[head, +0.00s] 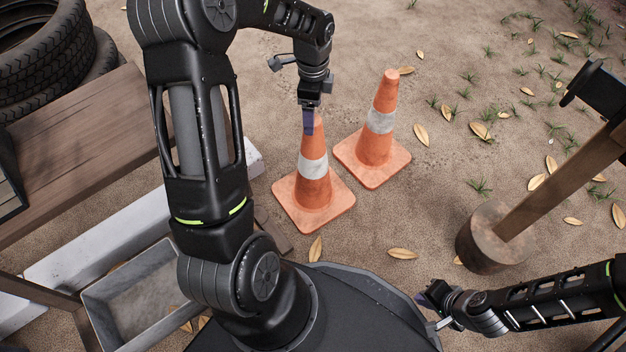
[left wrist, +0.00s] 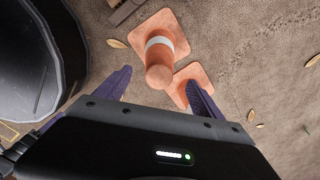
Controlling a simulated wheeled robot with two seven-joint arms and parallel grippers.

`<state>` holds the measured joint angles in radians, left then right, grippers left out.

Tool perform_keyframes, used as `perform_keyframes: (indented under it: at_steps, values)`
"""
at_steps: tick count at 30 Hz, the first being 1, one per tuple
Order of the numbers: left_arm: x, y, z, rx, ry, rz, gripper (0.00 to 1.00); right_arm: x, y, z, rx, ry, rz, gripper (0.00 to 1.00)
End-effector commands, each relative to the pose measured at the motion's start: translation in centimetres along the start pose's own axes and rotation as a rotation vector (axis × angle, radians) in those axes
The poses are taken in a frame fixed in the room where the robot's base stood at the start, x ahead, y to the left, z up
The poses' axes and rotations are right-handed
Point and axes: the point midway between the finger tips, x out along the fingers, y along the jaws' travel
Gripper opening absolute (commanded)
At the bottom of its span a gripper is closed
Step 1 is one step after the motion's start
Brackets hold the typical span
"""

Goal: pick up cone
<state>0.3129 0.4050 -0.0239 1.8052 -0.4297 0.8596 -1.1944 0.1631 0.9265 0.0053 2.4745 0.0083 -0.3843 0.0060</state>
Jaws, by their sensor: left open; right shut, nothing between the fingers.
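Two orange cones with white bands stand upright on the sandy ground in the head view. The nearer cone (head: 313,190) is under my left gripper (head: 308,122), whose fingers are at its tip. The farther cone (head: 376,122) stands to its right and behind. In the left wrist view my left gripper (left wrist: 155,88) is open, with the rounded tip of one cone (left wrist: 160,76) showing between its fingers; the other cone (left wrist: 188,86) is partly hidden behind the right finger. My right gripper (head: 434,298) is shut and empty at the lower right, away from the cones.
Stacked tires (head: 45,45) and a wooden bench (head: 80,150) stand at the left. A grey tray (head: 145,290) is at the lower left. A round wooden stump (head: 487,240) with a slanted beam is at the right. Ground right of the cones is open, with scattered leaves.

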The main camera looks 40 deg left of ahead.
Motion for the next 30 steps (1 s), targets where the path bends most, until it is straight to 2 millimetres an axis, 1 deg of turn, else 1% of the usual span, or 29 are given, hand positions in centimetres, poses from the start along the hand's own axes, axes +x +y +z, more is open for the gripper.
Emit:
perform_keyframes:
  at_steps: [1,4,13,15,17,22,24,27,30]
  values:
    - [1.0,0.1,0.0,0.0,-0.001,0.003,0.78,0.6,0.2,0.0,0.0,0.001,0.0,0.0]
    - [1.9,0.1,0.0,-0.001,0.0,0.002,0.78,1.0,0.3,0.0,0.0,0.003,0.0,0.0]
    - [2.0,0.0,0.0,-0.001,0.0,0.001,0.78,0.9,0.3,-0.1,0.0,0.004,0.0,0.0]
    - [2.3,0.1,0.0,-0.001,0.0,0.001,0.78,1.1,0.3,-0.1,0.0,0.004,0.0,0.0]
    - [2.9,0.1,0.0,-0.001,0.0,0.001,0.78,1.5,0.5,-0.1,0.0,0.006,0.0,0.0]
    - [5.6,0.1,-0.1,-0.001,0.0,0.002,0.78,3.5,1.1,-0.2,0.001,0.013,0.0,0.0]
    - [6.5,0.1,-0.1,-0.001,0.0,0.003,0.78,3.9,1.2,-0.3,0.002,0.016,0.0,0.0]
    - [7.2,0.1,-0.1,-0.001,0.001,0.001,0.78,4.1,1.3,-0.4,0.002,0.019,0.0,0.0]
    - [7.3,0.1,-0.1,-0.001,0.001,0.0,0.78,4.1,1.2,-0.4,0.002,0.02,0.0,0.0]
